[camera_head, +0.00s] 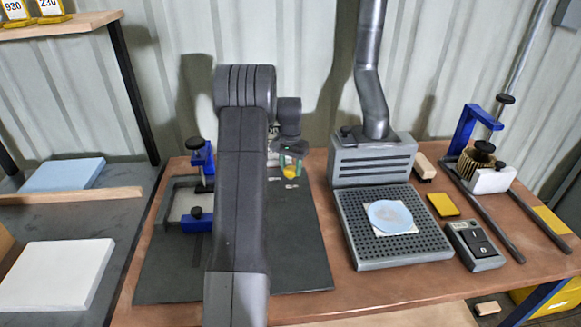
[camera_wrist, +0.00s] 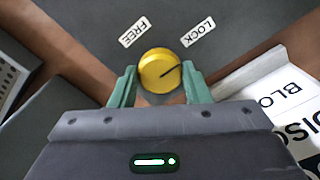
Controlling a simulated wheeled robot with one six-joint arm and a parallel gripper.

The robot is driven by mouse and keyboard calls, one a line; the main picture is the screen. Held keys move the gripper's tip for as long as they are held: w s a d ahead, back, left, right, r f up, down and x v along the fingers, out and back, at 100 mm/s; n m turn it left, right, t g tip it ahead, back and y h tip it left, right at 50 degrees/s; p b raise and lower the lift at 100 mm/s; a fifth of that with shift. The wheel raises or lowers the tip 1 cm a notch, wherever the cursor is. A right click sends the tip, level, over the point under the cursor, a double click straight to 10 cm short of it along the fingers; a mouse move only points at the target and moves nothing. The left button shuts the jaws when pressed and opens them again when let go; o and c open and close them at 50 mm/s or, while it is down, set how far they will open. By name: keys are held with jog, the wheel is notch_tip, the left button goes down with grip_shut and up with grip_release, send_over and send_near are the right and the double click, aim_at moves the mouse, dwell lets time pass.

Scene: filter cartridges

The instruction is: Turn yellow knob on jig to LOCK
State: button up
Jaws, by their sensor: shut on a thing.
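The yellow knob (camera_wrist: 158,64) is round, with a dark pointer line, and stands on a dark grey surface. The line points right and somewhat up in the wrist view, toward the LOCK side but a little below that label. The LOCK label (camera_wrist: 198,32) is up and right of the knob, and the FREE label (camera_wrist: 133,33) is up and left. My gripper (camera_wrist: 160,82) is shut on the knob, with a green finger on each side. The knob also shows in the head view (camera_head: 290,172), below my gripper (camera_head: 291,162). My arm hides part of the jig area there.
A blue clamp fixture (camera_head: 197,218) stands left of my arm on the dark mat (camera_head: 165,275). Right are a perforated grey extractor box (camera_head: 350,235), a small switch box (camera_head: 473,245) and a blue-framed stand (camera_head: 465,125). White lettered signs (camera_wrist: 285,100) lie near my gripper's right side.

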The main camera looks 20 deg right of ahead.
aim_at(291, 169)
jog(key=o, duration=1)
jog(key=shift+r, duration=0.15)
notch_tip(291, 169, up, 14)
jog(key=b, duration=0.1)
jog(key=shift+f, duration=0.2)
jog(key=shift+f, duration=0.15)
notch_tip(291, 169, down, 14)
jog(key=shift+r+p, duration=0.15)
jog(key=shift+p, duration=0.35)
